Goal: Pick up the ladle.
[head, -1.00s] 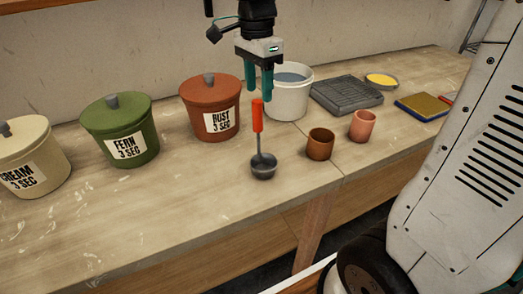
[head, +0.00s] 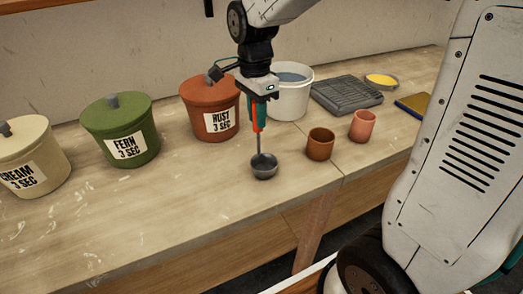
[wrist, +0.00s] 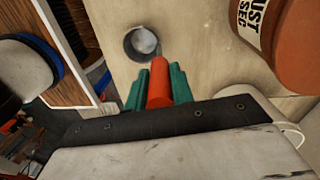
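The ladle has a red handle, a thin metal shaft and a grey bowl (head: 264,166). It stands upright, bowl down, at the bench surface; I cannot tell if there is a small gap under it. My gripper (head: 259,122) points down over the ladle, with its teal fingers on both sides of the red handle. In the wrist view the handle (wrist: 160,85) sits between the fingers, which lie close against it, and the bowl (wrist: 142,43) shows beyond. The gripper looks shut on the handle. The fingers hide much of the handle in the head view.
The rust pot (head: 209,107) is close on the left, with the green pot (head: 120,130) and cream pot (head: 30,155) farther left. A white bucket (head: 290,95) stands just behind. Brown (head: 320,145) and pink (head: 362,126) cups stand to the right. The bench front is clear.

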